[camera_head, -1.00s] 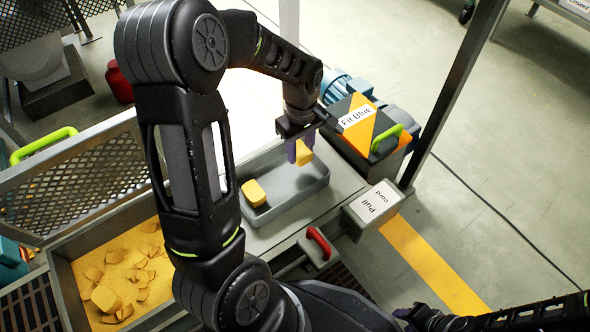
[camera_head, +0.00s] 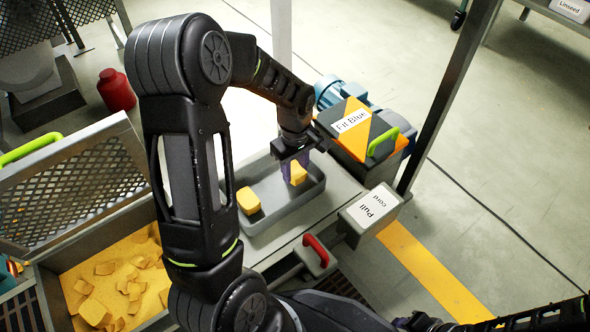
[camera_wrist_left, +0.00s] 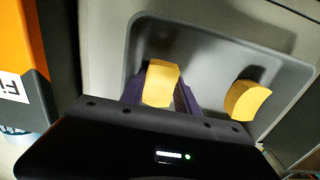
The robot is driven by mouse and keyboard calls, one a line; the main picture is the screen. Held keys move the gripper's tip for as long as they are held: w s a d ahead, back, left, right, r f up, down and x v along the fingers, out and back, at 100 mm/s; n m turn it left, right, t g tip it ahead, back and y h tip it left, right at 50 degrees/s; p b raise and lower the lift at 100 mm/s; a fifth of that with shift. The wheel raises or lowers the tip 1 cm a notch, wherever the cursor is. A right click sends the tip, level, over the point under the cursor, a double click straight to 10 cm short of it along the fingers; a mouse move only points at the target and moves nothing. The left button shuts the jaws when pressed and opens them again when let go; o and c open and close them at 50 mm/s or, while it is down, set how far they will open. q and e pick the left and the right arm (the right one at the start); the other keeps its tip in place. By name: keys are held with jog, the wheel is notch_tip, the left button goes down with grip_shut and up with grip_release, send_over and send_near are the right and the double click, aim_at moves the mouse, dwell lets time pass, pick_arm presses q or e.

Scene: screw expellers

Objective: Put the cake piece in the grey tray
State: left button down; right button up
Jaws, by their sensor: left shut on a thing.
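My left gripper (camera_head: 297,170) is shut on a yellow cake piece (camera_head: 299,175), with a purple finger on each side of it. The gripper points down at the right part of the grey tray (camera_head: 288,217). The held piece is low over the tray; I cannot tell whether it touches the floor. A second yellow cake piece (camera_head: 248,201) lies in the tray's left part. The left wrist view shows the held piece (camera_wrist_left: 161,82) between the fingers and the other piece (camera_wrist_left: 246,100) apart from it. My right gripper (camera_head: 420,322) shows only partly at the bottom edge.
A bin (camera_head: 52,285) of yellow cake bits stands at the lower left, its mesh lid (camera_head: 80,190) raised. The "Fit Blue" box (camera_head: 352,140) is close behind the gripper. A grey "Pull cord" box (camera_head: 372,208) and a red handle (camera_head: 316,250) are near the tray.

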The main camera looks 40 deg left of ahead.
aim_at(295, 169)
pick_arm(q)
jog(key=shift+f, duration=0.15)
jog(key=c, duration=1.2)
grip_release()
notch_tip(295, 169, up, 12)
jog(key=p, duration=0.5)
jog(key=shift+r+p, duration=0.2)
jog(key=shift+p, duration=0.1)
